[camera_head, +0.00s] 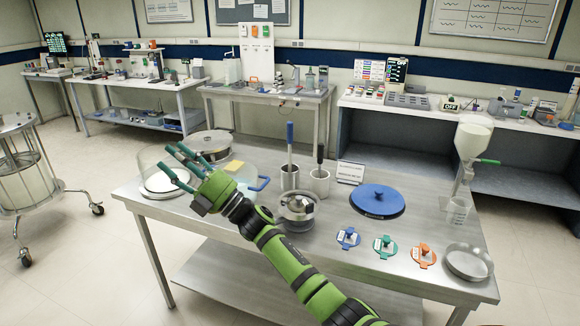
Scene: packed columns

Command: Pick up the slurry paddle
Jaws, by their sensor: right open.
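Two long-handled tools stand upright in metal cups near the middle of the steel table (420,255). One has a blue handle (290,138), in the left cup (290,176). The other has a black handle (320,153), in the right cup (320,184). I cannot tell which is the slurry paddle; their lower ends are hidden in the cups. My right gripper (170,158) is open and empty, with teal fingers pointing left, over the table's left part. It is to the left of both cups and apart from them. My left gripper is not in view.
A metal pot (298,212) stands in front of the cups. A blue round lid (377,200), small blue, green and orange tags, a shallow metal dish (468,262) and a funnel stand (470,145) are to the right. A round pan (210,143) is behind my gripper.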

